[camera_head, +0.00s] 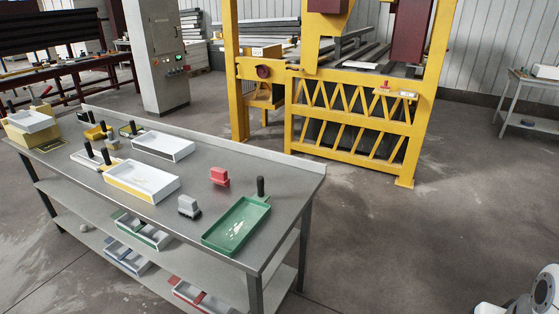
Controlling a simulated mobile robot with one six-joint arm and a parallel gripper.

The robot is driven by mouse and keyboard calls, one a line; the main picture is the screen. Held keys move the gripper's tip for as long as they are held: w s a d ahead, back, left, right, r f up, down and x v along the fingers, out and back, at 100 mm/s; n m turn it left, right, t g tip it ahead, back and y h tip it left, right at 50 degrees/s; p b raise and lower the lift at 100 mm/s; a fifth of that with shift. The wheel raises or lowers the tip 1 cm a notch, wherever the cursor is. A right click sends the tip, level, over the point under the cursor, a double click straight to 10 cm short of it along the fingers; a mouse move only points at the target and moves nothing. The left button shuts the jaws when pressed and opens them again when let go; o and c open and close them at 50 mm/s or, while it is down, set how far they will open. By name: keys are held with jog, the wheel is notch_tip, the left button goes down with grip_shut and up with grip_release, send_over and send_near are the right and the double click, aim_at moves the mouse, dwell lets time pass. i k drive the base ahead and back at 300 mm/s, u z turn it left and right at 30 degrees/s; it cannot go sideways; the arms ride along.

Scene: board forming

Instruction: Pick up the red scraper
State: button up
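A small red block-like tool (219,176), which looks like the red scraper, sits on the grey metal table (285,190) toward its right part. It stands apart from the things around it, and nothing holds it. A similar grey tool (189,206) sits closer to the front edge, to its lower left. My gripper is not in view. Only a white and grey part of my own arm shows at the bottom right corner, far from the table.
A green tray (222,236) with a dark handle lies right of the grey tool. White trays (163,146) and a yellow-sided tray (125,188) lie to the left. More trays (195,297) are on the lower shelf. A yellow machine frame (355,130) stands behind; open floor lies right.

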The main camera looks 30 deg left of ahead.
aim_at(219, 176)
jog(key=z, duration=0.05)
jog(key=i, duration=2.7)
jog(key=u, duration=0.2)
jog(key=k, duration=0.1)
jog(key=u, duration=3.25)
jog(key=i, duration=1)
